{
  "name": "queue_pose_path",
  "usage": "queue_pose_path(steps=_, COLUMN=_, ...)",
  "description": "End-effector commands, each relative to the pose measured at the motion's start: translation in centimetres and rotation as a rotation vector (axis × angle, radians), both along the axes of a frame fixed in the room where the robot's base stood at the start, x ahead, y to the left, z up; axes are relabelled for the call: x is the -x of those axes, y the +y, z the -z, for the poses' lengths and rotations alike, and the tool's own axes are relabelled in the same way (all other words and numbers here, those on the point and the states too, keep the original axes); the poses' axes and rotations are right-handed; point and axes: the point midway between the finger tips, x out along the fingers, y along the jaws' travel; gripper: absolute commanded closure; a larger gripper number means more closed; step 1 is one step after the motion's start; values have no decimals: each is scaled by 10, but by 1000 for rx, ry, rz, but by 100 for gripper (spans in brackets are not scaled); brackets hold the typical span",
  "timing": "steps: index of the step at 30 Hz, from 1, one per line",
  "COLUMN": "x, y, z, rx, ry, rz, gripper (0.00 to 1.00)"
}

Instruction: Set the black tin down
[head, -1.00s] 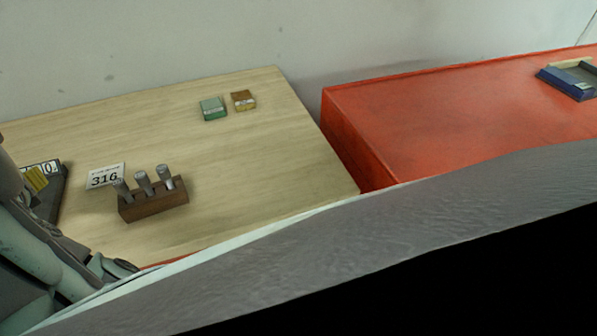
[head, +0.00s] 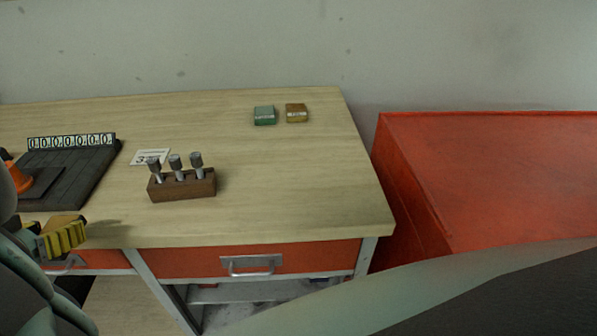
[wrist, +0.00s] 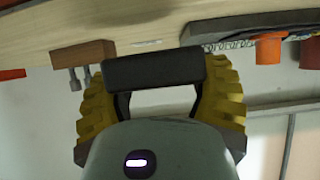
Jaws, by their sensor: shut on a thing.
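The black tin (wrist: 153,68) shows in the wrist view as a dark bar between the yellow finger pads. My gripper (wrist: 160,90) is shut on it. In the head view my gripper (head: 60,238) is at the lower left, by the front edge of the wooden bench top (head: 300,205). I cannot make out the tin in the head view. In the wrist view, the bench top (wrist: 60,28) appears along the upper side, beyond the tin.
A black board with number tiles (head: 75,165) and an orange object (head: 10,172) are at left. Green (head: 264,115) and yellow-brown (head: 297,113) boxes sit farther back. A red cabinet (head: 490,170) is at right.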

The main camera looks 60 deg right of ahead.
Motion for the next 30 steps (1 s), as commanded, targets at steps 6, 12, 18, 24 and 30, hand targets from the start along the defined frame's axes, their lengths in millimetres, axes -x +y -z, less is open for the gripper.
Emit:
queue_pose_path(steps=6, x=-15, y=-39, z=0, rx=0, ry=4, rz=16, gripper=79)
queue_pose_path(steps=12, x=-31, y=-72, z=2, rx=3, ry=3, rz=11, gripper=79)
queue_pose_path(steps=18, x=-49, y=-106, z=5, rx=1, ry=0, rz=9, gripper=79)
queue_pose_path(steps=24, x=-59, y=-125, z=9, rx=2, ry=-2, rz=6, gripper=79)
queue_pose_path(steps=30, x=-63, y=-135, z=11, rx=1, ry=1, rz=8, gripper=79)
